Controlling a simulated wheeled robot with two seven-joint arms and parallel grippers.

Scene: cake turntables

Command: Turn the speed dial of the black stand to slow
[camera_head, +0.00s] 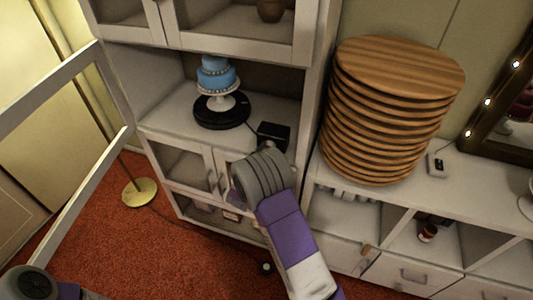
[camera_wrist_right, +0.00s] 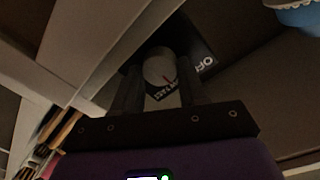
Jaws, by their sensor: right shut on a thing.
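The black stand (camera_head: 208,119) sits on the cabinet shelf, with a white pedestal and a blue tiered cake on it. A black control box (camera_head: 273,132) is at its right on the shelf. My right gripper (camera_wrist_right: 160,84) is shut on the dial, one finger on each side. In the head view my right arm hides its fingers. My left gripper is out of view.
A tall stack of round wooden boards (camera_head: 395,110) stands on the white counter right of my right arm. A small white control box (camera_head: 437,164) is beside it. The cabinet's upright panel (camera_head: 317,75) separates the shelf from the boards. A brass lamp base (camera_head: 140,192) stands on the red carpet.

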